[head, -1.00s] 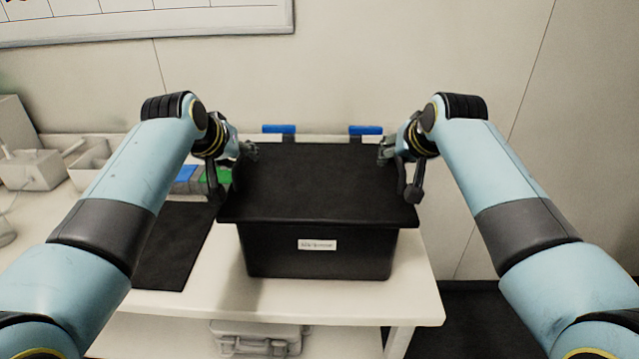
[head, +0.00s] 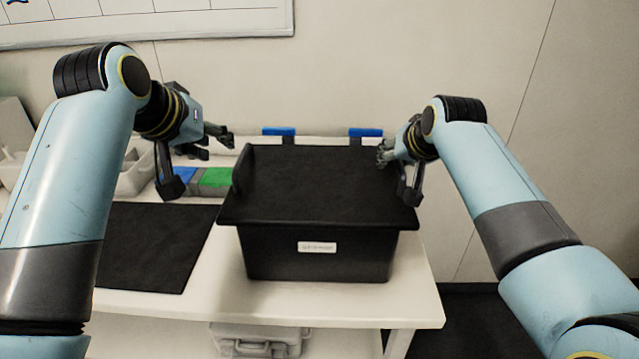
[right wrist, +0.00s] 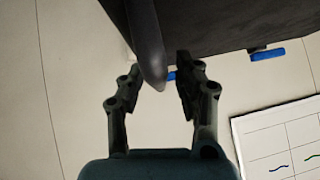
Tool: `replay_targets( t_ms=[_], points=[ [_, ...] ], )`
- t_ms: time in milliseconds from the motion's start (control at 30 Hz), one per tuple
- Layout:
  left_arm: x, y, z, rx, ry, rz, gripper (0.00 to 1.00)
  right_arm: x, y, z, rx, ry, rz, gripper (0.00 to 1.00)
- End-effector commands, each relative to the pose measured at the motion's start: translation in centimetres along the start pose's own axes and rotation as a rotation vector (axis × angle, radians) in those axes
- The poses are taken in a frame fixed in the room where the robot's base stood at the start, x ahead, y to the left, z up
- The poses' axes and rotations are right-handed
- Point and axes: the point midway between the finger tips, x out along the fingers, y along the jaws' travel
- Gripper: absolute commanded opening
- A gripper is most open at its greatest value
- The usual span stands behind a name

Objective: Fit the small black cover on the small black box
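The small black box (head: 315,255) stands on the white table with a white label on its front. The small black cover (head: 310,185) lies over its top, and its front rim sticks out past the box wall. A raised dark edge stands at the cover's left side. My left gripper (head: 217,144) is open and empty, left of that edge and apart from it. My right gripper (head: 384,155) is at the cover's right edge. In the right wrist view its open fingers (right wrist: 157,88) straddle a dark rounded bar, with a gap beside it. The cover's far right side is partly hidden.
Two blue pieces (head: 279,131) show behind the box. A black mat (head: 150,250) lies left on the white table (head: 420,290). Green (head: 212,178) and blue blocks and pale bins (head: 135,172) stand at the back left. A grey case (head: 260,338) is on the lower shelf.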

Motion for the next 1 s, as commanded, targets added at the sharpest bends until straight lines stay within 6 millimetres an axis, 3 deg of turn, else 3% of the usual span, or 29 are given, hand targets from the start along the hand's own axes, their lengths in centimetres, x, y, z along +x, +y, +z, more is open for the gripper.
replay_targets(
  t_ms=[267, 700, 1000],
  points=[
    [-0.5, 0.0, 0.0, 0.0, 0.001, 0.0, 0.34, -2.5, 0.0, 0.0, 0.001, 0.002, -0.001, 0.33],
    [-0.4, 0.0, 0.0, 0.0, 0.001, 0.0, 0.34, -10.8, 0.0, 0.0, 0.001, 0.001, 0.0, 0.33],
    [-0.4, 0.0, 0.0, 0.0, 0.001, 0.0, 0.34, -12.0, 0.0, 0.0, 0.0, -0.001, 0.0, 0.33]
  ],
)
